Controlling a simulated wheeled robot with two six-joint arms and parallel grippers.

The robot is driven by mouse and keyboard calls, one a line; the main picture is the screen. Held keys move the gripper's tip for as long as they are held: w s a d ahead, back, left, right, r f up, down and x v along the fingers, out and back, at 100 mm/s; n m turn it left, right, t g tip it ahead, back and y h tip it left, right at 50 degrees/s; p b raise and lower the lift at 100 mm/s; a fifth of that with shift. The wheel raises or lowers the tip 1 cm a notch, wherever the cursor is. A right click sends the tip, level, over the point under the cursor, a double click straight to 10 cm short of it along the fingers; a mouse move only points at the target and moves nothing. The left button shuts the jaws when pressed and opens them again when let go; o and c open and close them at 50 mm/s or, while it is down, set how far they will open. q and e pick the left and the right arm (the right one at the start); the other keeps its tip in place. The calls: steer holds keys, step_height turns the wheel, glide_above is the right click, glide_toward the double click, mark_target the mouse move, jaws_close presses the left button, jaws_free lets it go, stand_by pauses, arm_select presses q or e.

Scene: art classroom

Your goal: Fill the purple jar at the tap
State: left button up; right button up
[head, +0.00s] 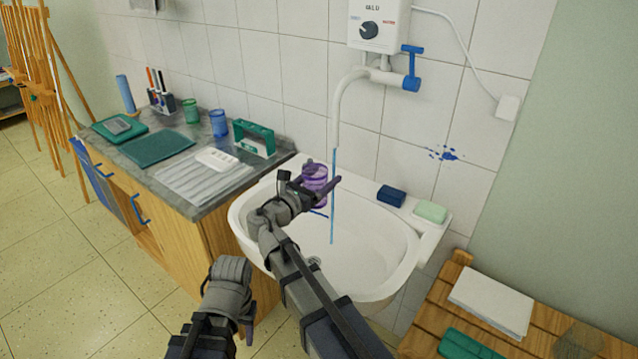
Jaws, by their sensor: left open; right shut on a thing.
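The purple jar (315,178) is upright over the left part of the white sink (245,228). My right gripper (322,190) is shut on it, and its fingers and wrist hide part of the jar. The tap (340,110) hangs from the wall with a blue lever (412,68). A thin blue water stream (333,220) falls from its spout, just right of the jar, down into the basin. The jar's contents cannot be made out. My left gripper (243,330) is open and empty, low in front of the sink and counter.
A counter (215,200) on the left bears a green holder (254,138), a blue jar (218,123), a green jar (191,110) and trays. A blue sponge (391,195) and green soap (430,211) lie on the sink's back ledge. A wooden bench (415,340) stands at lower right.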

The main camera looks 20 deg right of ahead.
steer(key=x, duration=0.7)
steer(key=shift+d, duration=0.4)
stand_by(0.3)
steer(key=shift+s, duration=0.15)
stand_by(6.5)
